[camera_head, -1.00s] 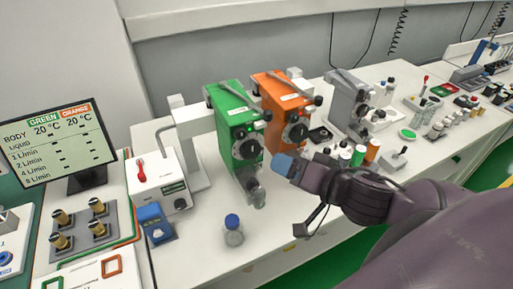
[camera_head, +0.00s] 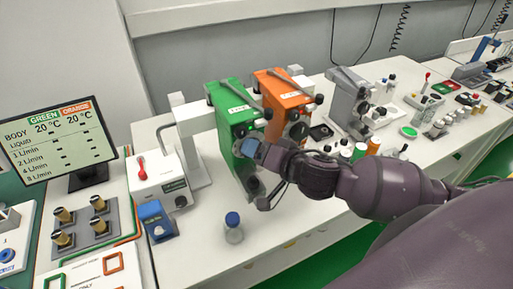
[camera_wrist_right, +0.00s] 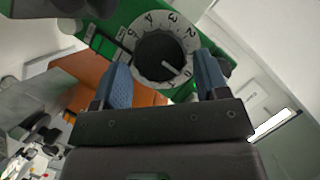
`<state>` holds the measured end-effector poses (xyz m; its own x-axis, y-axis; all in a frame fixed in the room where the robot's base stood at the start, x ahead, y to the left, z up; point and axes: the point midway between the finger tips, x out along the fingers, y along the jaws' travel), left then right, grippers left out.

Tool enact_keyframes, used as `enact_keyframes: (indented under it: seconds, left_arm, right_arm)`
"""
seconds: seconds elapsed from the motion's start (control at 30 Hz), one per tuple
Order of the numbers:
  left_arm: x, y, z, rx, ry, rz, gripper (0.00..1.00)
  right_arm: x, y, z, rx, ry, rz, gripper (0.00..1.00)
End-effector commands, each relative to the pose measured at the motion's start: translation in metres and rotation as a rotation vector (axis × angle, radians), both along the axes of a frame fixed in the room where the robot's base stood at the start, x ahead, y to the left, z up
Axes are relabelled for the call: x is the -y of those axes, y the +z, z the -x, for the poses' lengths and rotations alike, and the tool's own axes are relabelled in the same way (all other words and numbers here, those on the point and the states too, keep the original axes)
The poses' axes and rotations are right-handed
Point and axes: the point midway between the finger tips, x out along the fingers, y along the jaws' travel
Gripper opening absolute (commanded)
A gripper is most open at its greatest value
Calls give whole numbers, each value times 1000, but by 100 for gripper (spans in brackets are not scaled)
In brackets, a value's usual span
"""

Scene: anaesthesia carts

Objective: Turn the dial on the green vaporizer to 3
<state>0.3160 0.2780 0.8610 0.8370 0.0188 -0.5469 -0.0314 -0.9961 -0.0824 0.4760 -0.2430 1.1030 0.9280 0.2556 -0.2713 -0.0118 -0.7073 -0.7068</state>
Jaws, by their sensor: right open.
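The green vaporizer (camera_head: 232,118) stands upright on the white bench, left of the orange one. Its black dial (camera_wrist_right: 160,57) shows in the right wrist view, inside a white ring of digits. The dial's white pointer line slants to the lower right, near the 0. My right gripper (camera_head: 250,148) is at the front of the green vaporizer and covers the dial in the head view. In the right wrist view its two blue fingers (camera_wrist_right: 164,80) are open, one on each side of the dial. I cannot tell whether they touch it. My left gripper is not in view.
The orange vaporizer (camera_head: 285,103) stands close on the right, with a grey one (camera_head: 348,103) beyond. A blue-capped bottle (camera_head: 233,232) stands in front. A screen (camera_head: 52,143) at left reads GREEN 20 °C and ORANGE 20 °C.

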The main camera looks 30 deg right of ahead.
Motion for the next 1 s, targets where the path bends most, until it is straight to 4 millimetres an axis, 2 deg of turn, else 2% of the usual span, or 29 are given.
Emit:
enact_keyframes:
  seconds: [0.2,0.5,0.73,1.0]
  left_arm:
    - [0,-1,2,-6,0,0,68]
    - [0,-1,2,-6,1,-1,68]
    - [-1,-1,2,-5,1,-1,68]
    - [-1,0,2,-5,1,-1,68]
  right_arm:
    - [-3,-3,-11,1,1,0,67]
    - [-4,-3,-12,0,0,0,67]
    - [-3,-3,-12,1,1,0,33]
    - [-4,-3,-12,1,0,25,33]
